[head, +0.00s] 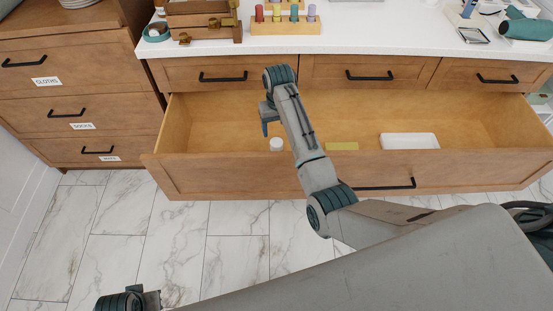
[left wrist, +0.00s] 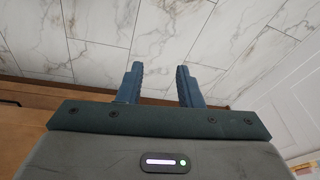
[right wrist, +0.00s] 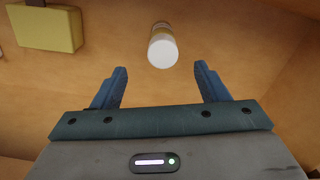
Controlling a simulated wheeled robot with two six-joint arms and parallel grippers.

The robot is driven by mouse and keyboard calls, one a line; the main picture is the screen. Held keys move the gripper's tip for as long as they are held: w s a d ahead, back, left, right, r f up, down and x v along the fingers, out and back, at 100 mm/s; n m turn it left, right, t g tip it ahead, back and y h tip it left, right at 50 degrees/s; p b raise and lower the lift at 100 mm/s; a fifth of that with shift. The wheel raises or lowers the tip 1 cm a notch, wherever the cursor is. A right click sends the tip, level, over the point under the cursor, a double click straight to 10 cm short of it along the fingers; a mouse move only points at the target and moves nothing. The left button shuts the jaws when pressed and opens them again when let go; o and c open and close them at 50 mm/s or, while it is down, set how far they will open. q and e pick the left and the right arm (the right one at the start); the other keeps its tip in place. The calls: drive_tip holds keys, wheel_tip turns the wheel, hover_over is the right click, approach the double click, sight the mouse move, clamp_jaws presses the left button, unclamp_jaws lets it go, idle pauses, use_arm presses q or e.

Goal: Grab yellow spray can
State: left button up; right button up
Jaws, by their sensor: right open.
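A small can with a white top (head: 276,144) is inside the open drawer, left of the middle. In the right wrist view the can (right wrist: 163,48) shows a white end and a pale yellowish body, just beyond the fingertips and between their lines. My right gripper (head: 267,122) reaches into the drawer beside the can. It is open, and its fingers (right wrist: 160,85) do not touch the can. My left gripper (left wrist: 160,80) is over the marble floor with its fingers apart and nothing between them. Only part of the left arm's end shows at the head view's lower left.
The wide open drawer (head: 220,178) also holds a yellow block (head: 342,147) and a white tray (head: 409,141). The yellow block (right wrist: 45,27) shows in the right wrist view too. The white counter (head: 370,42) above carries several items. Labelled drawers (head: 75,112) stand at left.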

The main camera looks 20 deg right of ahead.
sight(278, 143)
drive_tip(key=shift+f, duration=0.45)
wheel_tip(278, 143, down, 5)
drive_tip(key=shift+r+b, duration=0.2)
drive_tip(key=shift+b, duration=0.3)
drive_tip(key=shift+w+a+f+b, duration=0.1)
drive_tip(key=shift+w+f+b, duration=0.1)
drive_tip(key=shift+f, duration=0.8)
drive_tip(key=shift+w+f+b, duration=0.1)
drive_tip(key=shift+f+b, duration=0.05)
drive_tip(key=shift+f, duration=0.9)
drive_tip(key=shift+w+a+f+b, duration=0.1)
drive_tip(key=shift+f+b, duration=0.1)
drive_tip(key=shift+f, duration=0.8)
use_arm(q)
drive_tip(key=v, duration=0.9)
drive_tip(key=shift+w+r+t, duration=0.15)
drive_tip(key=shift+w+t, duration=0.1)
drive_tip(key=shift+t, duration=0.05)
drive_tip(key=shift+d, duration=0.15)
use_arm(e)
drive_tip(key=shift+c, duration=0.5)
drive_tip(key=c, duration=1)
